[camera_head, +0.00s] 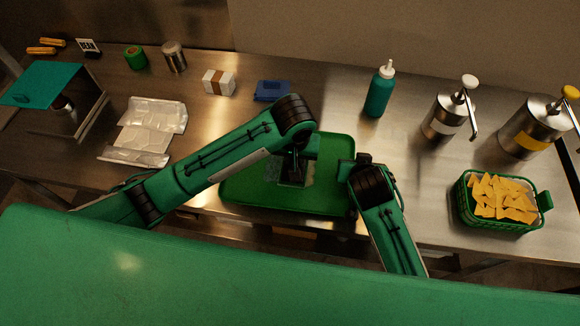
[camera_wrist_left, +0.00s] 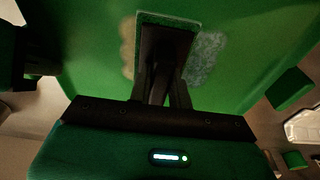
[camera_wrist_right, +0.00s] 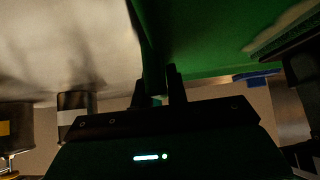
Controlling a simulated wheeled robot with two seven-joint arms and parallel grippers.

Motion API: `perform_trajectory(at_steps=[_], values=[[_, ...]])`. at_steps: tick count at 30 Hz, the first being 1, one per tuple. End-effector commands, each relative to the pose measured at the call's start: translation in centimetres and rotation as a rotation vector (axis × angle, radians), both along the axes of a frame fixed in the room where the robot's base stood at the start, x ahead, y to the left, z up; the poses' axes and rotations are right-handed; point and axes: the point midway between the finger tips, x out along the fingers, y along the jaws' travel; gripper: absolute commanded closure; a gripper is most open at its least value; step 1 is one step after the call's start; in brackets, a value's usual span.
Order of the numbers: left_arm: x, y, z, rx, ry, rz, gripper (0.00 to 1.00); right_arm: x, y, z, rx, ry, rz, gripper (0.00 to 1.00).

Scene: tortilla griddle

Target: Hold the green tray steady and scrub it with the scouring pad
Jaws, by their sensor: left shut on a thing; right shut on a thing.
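The green tray (camera_head: 245,193) lies on the steel counter, partly hidden by my left arm. My left gripper (camera_head: 291,176) is over the tray's middle, pointing down, shut on the scouring pad. The green pad (camera_wrist_left: 168,18) shows around the dark fingers in the left wrist view, against the tray's surface; whether it presses on it is hard to tell. A brownish smear and a pale, foamy-looking patch lie on either side of the pad. My right gripper (camera_wrist_right: 158,88) is shut on the tray's right rim (camera_wrist_right: 153,72). Its fingertips are mostly hidden in the head view.
A teal bottle (camera_head: 379,92) and two pump dispensers (camera_head: 447,116) stand behind and to the right. A green basket of chips (camera_head: 500,202) is right of my right arm. A blue item (camera_head: 272,91) and a white box (camera_head: 219,82) lie behind the tray; clear wrapped packs (camera_head: 150,125) lie left.

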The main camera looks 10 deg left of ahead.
Motion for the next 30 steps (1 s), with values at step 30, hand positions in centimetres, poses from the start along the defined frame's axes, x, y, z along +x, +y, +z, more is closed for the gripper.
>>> perform_trajectory(at_steps=[30], values=[[-0.2,4.7,-0.3,0.001,0.001,0.0,1.0,-0.1,-0.1,-0.3,-0.004,0.007,-0.001,1.0]])
